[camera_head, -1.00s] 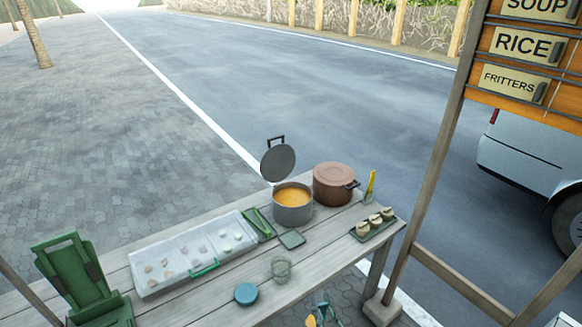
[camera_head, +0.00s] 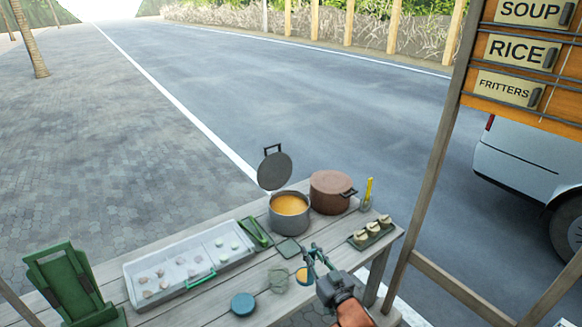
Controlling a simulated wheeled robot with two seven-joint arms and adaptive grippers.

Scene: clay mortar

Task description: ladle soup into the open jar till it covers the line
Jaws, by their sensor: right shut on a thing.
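The open pot of orange soup (camera_head: 290,204) stands on the wooden table with its grey lid (camera_head: 274,171) tilted up behind it. The open clear jar (camera_head: 279,281) stands near the table's front edge; its line is too small to make out. My right gripper (camera_head: 313,257) is shut, just right of the jar. A small round orange patch (camera_head: 302,275) shows below its fingers, beside the jar; it looks like soup in the ladle's bowl. The ladle's handle is mostly hidden. A round blue lid (camera_head: 243,303) lies left of the jar. My left gripper is not in view.
A lidded brown pot (camera_head: 331,192) stands right of the soup pot. A grey tray (camera_head: 186,268) with small pieces fills the left. A small dark square mat (camera_head: 288,248) lies behind the jar. A tray of rolls (camera_head: 370,234) sits at the right, near a wooden post.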

